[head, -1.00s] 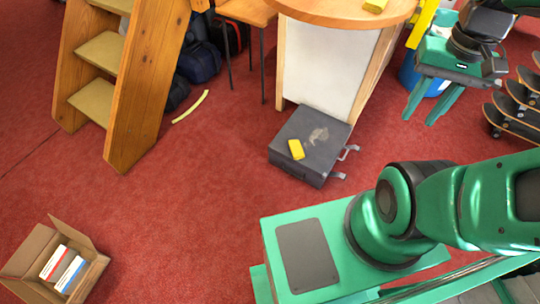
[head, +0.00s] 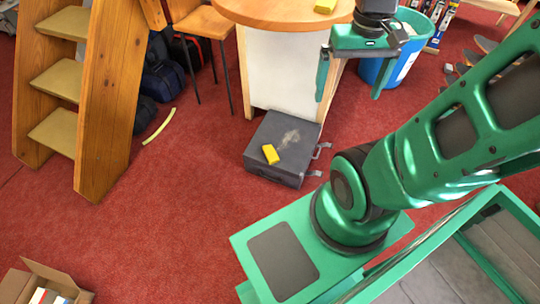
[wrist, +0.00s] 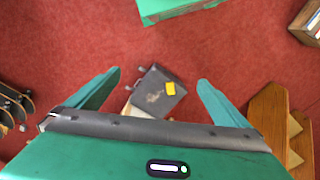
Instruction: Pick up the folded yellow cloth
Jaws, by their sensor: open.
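A small yellow block-like piece (head: 270,154), which looks like the folded yellow cloth, lies on top of a flat grey case (head: 262,167) on the red floor. It also shows in the wrist view (wrist: 171,88), on the case (wrist: 152,98) between my fingers in the picture. A second yellow piece (head: 325,6) sits on the round wooden table at the top edge; I cannot tell whether it is cloth. My gripper (head: 349,97) is open and empty, fingers pointing down, above and right of the case in the head view. Its fingertips (wrist: 159,77) are apart from the case.
The round table (head: 283,14) with a white panel stands right behind the case. Wooden steps (head: 104,110) stand left, a chair (head: 205,22) behind. A blue bin (head: 400,66) is behind my gripper. A cardboard box (head: 62,280) is at lower left.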

